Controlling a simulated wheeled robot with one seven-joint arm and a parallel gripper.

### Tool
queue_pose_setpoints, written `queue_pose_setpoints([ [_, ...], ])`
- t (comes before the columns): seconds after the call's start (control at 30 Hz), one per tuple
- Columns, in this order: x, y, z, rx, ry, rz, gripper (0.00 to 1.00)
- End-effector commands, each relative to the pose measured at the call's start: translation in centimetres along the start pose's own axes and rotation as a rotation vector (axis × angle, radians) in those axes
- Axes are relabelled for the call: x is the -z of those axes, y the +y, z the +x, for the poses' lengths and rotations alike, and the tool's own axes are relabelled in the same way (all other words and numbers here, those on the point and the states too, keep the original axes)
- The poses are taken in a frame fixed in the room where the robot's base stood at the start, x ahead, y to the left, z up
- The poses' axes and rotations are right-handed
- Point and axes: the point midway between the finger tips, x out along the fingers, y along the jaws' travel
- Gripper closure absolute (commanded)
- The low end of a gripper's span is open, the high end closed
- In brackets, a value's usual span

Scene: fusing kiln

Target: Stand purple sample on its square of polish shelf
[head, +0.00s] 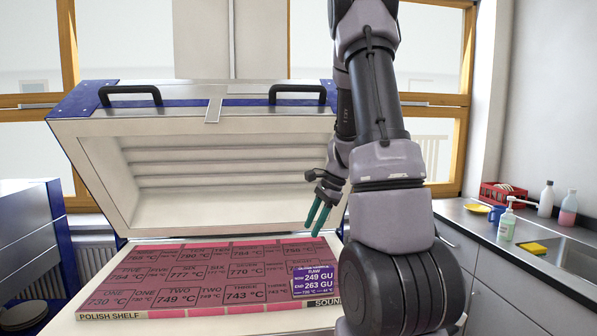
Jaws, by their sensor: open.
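The polish shelf (140,316) is a flat slab with a pink-red top of labelled squares, lying in the open kiln (100,142). The squares carry temperatures such as 730, 749 and 743 °C. A small purple panel (313,281) with white print, "RAW 249 GU, NOW 263 GU", shows at the shelf's front right. I cannot tell whether it is the purple sample or a readout; no other purple piece is clear. My gripper (316,230), with green fingers, is open and appears empty, above the right part of the shelf. My arm hides the shelf's right end.
The raised lid (200,170) with two black handles stands behind the shelf. A counter (480,227) on the right holds a red rack (500,195), bottles (546,199), a sponge (534,248) and a sink. Plates (24,314) sit at lower left. The air above the shelf's left is clear.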

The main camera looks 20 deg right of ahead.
Motion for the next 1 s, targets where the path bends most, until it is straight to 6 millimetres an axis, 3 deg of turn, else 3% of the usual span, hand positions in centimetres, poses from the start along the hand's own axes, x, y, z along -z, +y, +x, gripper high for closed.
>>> queue_pose_setpoints([
  [0.03, -2.5, 0.0, -2.3, 0.031, 0.008, -0.097, 0.5],
  [0.2, -9.1, 2.0, -7.9, 0.1, 0.055, -0.411, 0.5],
  [0.5, -17.6, 8.9, -15.4, 0.215, 0.219, -0.946, 0.5],
  [0.73, -20.4, 13.6, -18.3, 0.273, 0.362, -1.227, 0.5],
  [1.0, -21.0, 15.1, -19.0, 0.287, 0.414, -1.31, 0.5],
])
